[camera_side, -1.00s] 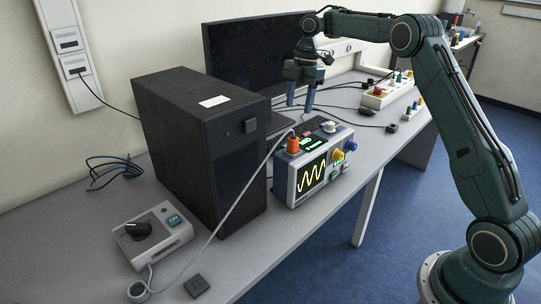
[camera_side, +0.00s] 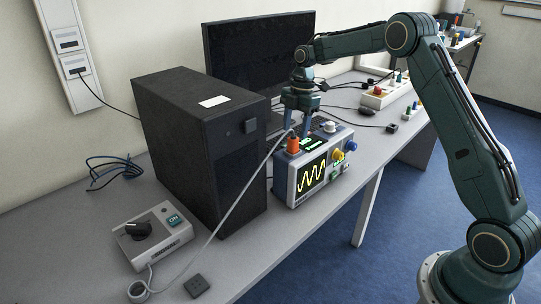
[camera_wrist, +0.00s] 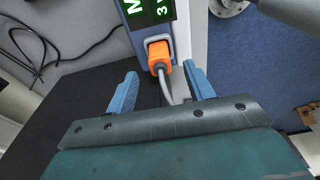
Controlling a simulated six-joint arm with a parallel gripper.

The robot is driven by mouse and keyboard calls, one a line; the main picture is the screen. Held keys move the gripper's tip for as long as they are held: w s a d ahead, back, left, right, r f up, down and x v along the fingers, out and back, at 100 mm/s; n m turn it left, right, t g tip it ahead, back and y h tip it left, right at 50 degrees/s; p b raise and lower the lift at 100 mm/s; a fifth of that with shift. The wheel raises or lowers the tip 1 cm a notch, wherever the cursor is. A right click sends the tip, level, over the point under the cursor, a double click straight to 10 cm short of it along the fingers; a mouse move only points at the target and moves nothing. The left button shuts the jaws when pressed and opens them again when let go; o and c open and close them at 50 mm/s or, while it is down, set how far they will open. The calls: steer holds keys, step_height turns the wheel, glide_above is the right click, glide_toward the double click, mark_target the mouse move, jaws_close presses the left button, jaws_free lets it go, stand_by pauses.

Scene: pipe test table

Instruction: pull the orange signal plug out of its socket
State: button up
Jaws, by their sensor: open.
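The orange signal plug (camera_side: 293,145) stands in the top of the oscilloscope-like box (camera_side: 312,172), with a grey cable running from it. In the wrist view the plug (camera_wrist: 158,55) sits in its socket on the box, beside a green display, and its cable passes down between my fingers. My gripper (camera_side: 298,133) is just above and behind the plug in the side view. In the wrist view my gripper (camera_wrist: 157,82) is open, with one blue finger on each side of the cable, apart from the plug. The exact gap to the plug is hard to tell.
A black computer tower (camera_side: 200,145) stands close left of the box, with a monitor (camera_side: 258,50) behind. A grey control unit (camera_side: 153,235) with a black knob is at the front left. A socket strip (camera_side: 385,92) lies at the back right.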

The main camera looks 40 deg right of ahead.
mark_target(294, 138)
steer(key=shift+a+f, duration=0.25)
steer(key=shift+f, duration=1.15)
steer(key=shift+a+f, duration=0.2)
steer(key=shift+f, duration=1.15)
jaws_close()
steer(key=shift+r, duration=0.3)
steer(key=shift+r, duration=1.75)
